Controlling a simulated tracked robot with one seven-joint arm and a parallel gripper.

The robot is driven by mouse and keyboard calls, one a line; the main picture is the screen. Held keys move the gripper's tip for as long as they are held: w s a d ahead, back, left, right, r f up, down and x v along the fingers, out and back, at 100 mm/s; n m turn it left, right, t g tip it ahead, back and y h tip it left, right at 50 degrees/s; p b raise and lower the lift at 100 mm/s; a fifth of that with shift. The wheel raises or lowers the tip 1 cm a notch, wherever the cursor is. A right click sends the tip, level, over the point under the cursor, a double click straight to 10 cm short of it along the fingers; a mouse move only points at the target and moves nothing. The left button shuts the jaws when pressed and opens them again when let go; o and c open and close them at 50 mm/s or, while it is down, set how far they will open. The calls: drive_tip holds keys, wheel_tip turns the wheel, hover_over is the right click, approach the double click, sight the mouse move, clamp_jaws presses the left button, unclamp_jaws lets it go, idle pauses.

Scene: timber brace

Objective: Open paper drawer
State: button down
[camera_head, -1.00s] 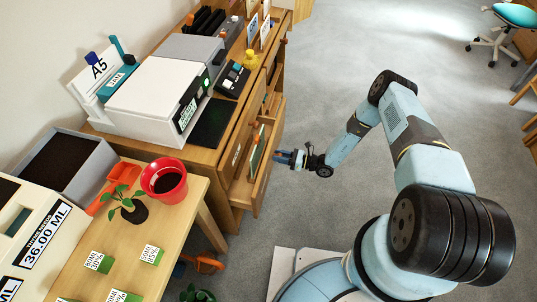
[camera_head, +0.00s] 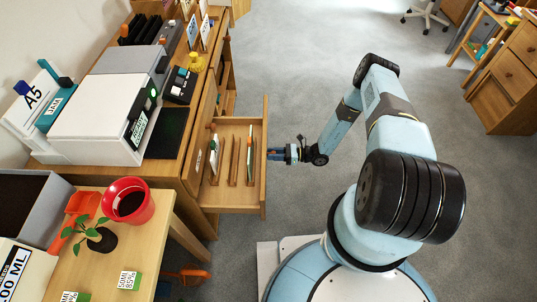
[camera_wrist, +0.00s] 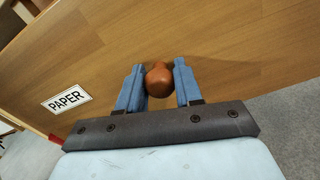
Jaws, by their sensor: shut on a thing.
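The paper drawer (camera_head: 237,197) is pulled well out of the wooden desk in the head view. Upright dividers and some sheets stand inside it. My gripper (camera_head: 274,154) is at the outer face of the drawer front. In the wrist view, the drawer front (camera_wrist: 225,40) carries a white "PAPER" label (camera_wrist: 66,99). The two blue fingers of my gripper (camera_wrist: 159,84) are shut on the round orange-brown knob (camera_wrist: 159,78), one finger on each side. The knob's far side is hidden.
The desk (camera_head: 180,140) holds a white printer (camera_head: 95,115) and a black pad (camera_head: 167,133). A small table (camera_head: 165,205) with a red pot (camera_head: 128,201) stands in front of it.

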drive_tip(key=shift+w+d, duration=0.15)
drive_tip(key=shift+d, duration=0.05)
drive_tip(key=c, duration=0.8)
unclamp_jaws()
drive_tip(key=d, duration=0.9)
drive_tip(key=s+d, duration=0.1)
drive_tip(key=d, duration=0.3)
drive_tip(key=shift+s+d+f, duration=0.1)
drive_tip(key=shift+d, duration=0.25)
